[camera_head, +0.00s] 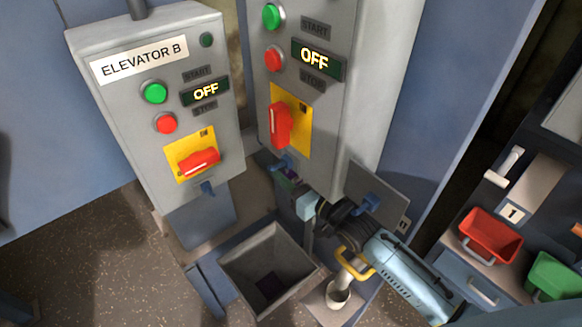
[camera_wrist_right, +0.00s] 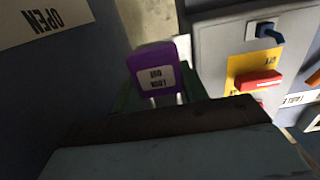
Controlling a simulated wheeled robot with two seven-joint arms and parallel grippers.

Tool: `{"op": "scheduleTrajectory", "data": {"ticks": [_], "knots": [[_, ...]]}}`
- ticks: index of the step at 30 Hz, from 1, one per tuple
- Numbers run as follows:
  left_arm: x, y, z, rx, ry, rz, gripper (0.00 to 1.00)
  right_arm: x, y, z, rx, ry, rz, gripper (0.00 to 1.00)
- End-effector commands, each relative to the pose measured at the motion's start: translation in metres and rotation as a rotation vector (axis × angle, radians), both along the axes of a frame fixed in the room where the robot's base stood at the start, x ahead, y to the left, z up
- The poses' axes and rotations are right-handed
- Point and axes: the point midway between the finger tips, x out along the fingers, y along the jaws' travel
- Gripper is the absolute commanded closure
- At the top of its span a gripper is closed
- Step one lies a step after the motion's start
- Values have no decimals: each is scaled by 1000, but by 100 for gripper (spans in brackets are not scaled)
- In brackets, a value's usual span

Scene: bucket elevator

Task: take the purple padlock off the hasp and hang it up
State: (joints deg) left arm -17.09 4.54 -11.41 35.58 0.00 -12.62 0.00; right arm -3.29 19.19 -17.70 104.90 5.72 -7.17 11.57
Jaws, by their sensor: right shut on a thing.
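My right gripper (camera_head: 294,186) reaches in from the lower right to just below the right-hand panel's red switch handle (camera_head: 279,124). It is shut on the purple padlock (camera_head: 291,175), which is small and mostly covered in the head view. In the right wrist view the padlock (camera_wrist_right: 153,68) shows its purple body, an upside-down white label and part of its metal shackle. A blue hasp (camera_head: 284,163) sits directly above the gripper. I cannot tell whether the shackle is still through it. My left gripper is not in view.
The Elevator B panel (camera_head: 130,125) stands left, with its own red handle (camera_head: 199,161) and blue hasp (camera_head: 208,188). An open grey hopper (camera_head: 240,267) is below. A grey plate with a blue piece (camera_head: 370,203) is beside my right arm. Red (camera_head: 490,235) and green (camera_head: 555,275) bins are right.

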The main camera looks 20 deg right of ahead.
Motion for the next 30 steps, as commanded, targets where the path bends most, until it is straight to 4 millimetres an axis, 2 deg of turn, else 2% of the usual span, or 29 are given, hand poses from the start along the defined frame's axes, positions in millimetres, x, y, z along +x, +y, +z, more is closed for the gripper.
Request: {"op": "scheduleTrajectory", "data": {"ticks": [6, 23, 30], "knots": [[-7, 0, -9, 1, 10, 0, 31, 13, 5, -1, 2, -3, 1, 86], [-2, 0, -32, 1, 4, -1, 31, 50, 19, -1, 1, -3, 2, 86], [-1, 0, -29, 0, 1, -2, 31, 50, 18, 1, 0, -1, 2, 86]]}}
